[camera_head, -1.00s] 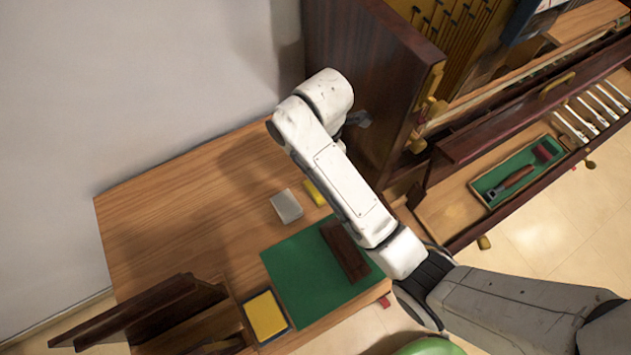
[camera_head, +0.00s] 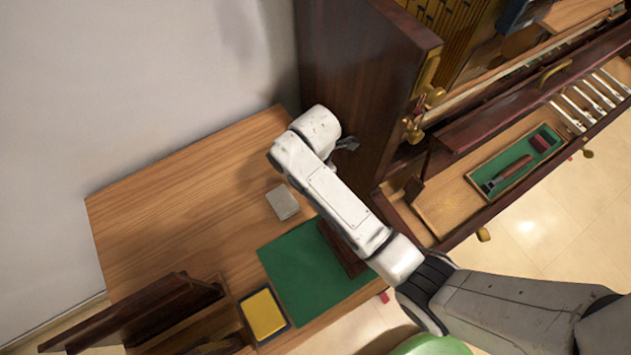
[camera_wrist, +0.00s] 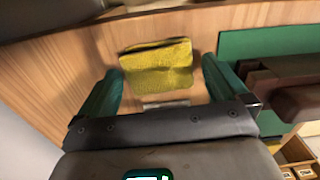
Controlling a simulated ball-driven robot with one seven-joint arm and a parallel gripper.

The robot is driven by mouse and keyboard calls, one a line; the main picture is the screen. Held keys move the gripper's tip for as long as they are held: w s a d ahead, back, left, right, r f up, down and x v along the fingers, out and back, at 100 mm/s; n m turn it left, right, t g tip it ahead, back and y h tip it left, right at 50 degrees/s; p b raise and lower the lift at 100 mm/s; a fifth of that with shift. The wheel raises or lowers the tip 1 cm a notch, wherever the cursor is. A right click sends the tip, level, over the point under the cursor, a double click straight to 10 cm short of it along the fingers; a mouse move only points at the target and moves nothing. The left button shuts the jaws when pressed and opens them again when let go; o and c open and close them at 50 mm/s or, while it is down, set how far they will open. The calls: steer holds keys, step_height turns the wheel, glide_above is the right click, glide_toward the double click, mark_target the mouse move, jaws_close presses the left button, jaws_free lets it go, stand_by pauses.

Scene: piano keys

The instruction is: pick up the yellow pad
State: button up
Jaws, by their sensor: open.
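A yellow pad (camera_wrist: 158,65) with a rough surface lies on the wooden table top in the wrist view, ahead of my gripper (camera_wrist: 162,72). My gripper is open, with one green finger to each side of the pad. The height of the fingers over the table is hard to tell. In the head view this pad is hidden behind my arm, and most of my gripper is hidden too. Another yellow piece (camera_head: 264,314) lies in a dark blue frame at the table's front edge.
A light grey block (camera_head: 283,202) lies beside the pad; its edge shows in the wrist view (camera_wrist: 165,104). A green mat (camera_head: 300,275) carries a dark brown block (camera_head: 340,249). The dark piano case (camera_head: 360,90) rises close beyond my arm. The table's left part is bare.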

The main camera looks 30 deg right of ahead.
steer(key=shift+c, duration=0.4)
steer(key=c, duration=0.9)
steer(key=shift+o, duration=0.2)
steer(key=shift+a+r, duration=0.1)
steer(key=shift+a+r, duration=0.1)
steer(key=shift+r, duration=0.1)
step_height(320, 180, up, 7)
steer(key=shift+f+b, duration=0.15)
steer(key=shift+b, duration=0.3)
steer(key=a+b, duration=0.3)
steer(key=a, duration=1.6)
steer(key=shift+a+f, duration=0.15)
steer(key=shift+a, duration=0.2)
